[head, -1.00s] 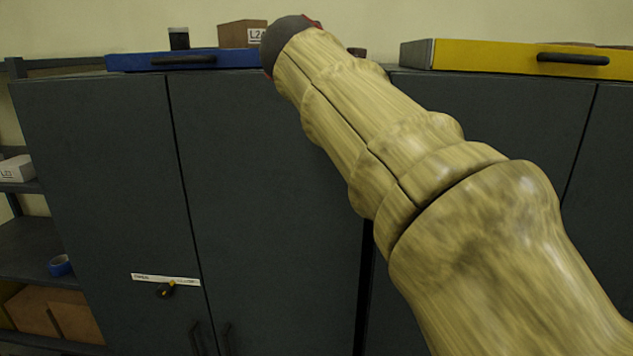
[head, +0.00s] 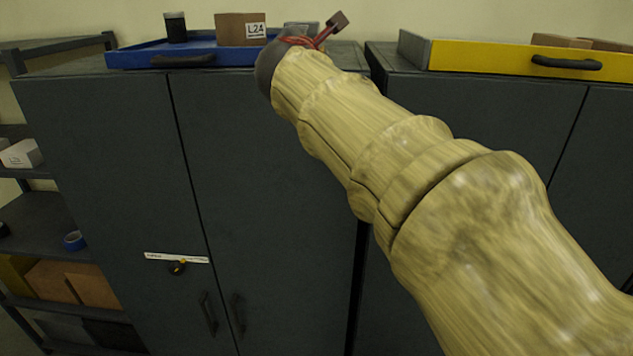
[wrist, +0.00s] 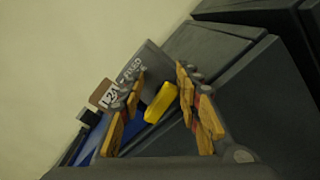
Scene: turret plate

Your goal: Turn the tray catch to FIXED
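In the wrist view my gripper (wrist: 159,84) is open, its two wood-coloured fingers apart. A yellow lever (wrist: 160,102), apparently the catch, shows between the fingers; whether they touch it I cannot tell. Behind it is a grey plate (wrist: 147,66) with white lettering that seems to read FIXED. The blue tray (wrist: 94,138) lies to the left. In the head view the blue tray (head: 127,59) sits on the dark cabinet. My arm hides the lever there; only a reddish-brown part of my gripper (head: 325,32) sticks out past the arm's end.
A cardboard box marked L24 (head: 232,29) and a dark jar (head: 176,27) stand in the blue tray. A yellow tray (head: 480,56) sits on the right cabinet. Shelves stand left.

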